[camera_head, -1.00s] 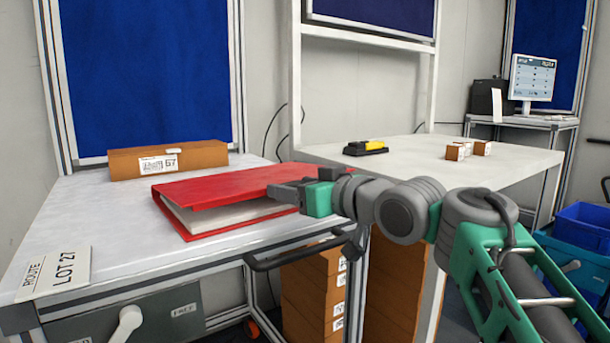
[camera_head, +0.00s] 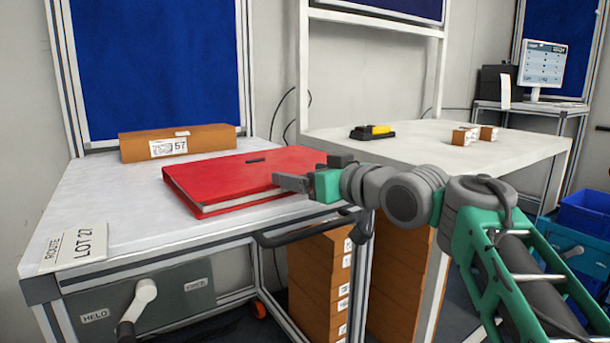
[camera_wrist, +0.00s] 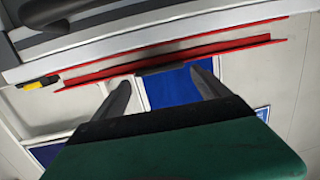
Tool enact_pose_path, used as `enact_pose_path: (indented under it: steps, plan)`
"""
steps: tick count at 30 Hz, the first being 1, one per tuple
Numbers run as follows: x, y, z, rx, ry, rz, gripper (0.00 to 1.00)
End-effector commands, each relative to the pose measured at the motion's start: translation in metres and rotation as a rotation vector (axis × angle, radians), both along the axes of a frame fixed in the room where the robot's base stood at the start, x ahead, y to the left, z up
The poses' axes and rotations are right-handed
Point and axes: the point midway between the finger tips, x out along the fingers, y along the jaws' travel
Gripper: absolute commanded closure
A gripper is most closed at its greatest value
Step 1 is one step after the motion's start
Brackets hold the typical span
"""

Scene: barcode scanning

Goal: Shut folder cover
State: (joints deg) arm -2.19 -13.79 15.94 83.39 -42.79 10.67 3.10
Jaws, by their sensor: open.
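A red folder (camera_head: 235,182) lies on the white cart table (camera_head: 110,200) in the head view. Its cover lies down nearly flat over the white pages, with a thin page edge showing at the front. My gripper (camera_head: 292,182) is at the folder's right front side, with its fingers pointing left and nothing held. In the wrist view the folder shows edge-on as red strips (camera_wrist: 170,55), with a narrow gap between them. My gripper's two fingers (camera_wrist: 165,90) are spread apart there, close to the folder's edge.
A brown box (camera_head: 178,143) labelled 57 stands at the table's back. A second table (camera_head: 420,150) with a yellow-black device (camera_head: 372,131) and small boxes stands right.

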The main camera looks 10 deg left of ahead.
Motion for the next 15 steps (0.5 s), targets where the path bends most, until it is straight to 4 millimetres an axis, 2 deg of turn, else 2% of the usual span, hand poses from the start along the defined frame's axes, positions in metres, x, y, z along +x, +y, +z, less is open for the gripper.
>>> enact_pose_path:
  steps: [5,15]
  plan:
    - [-0.004,-0.003,0.002,0.0,-0.001,0.0,0.15]
    - [-0.047,-0.048,0.011,0.0,-0.001,-0.004,0.15]
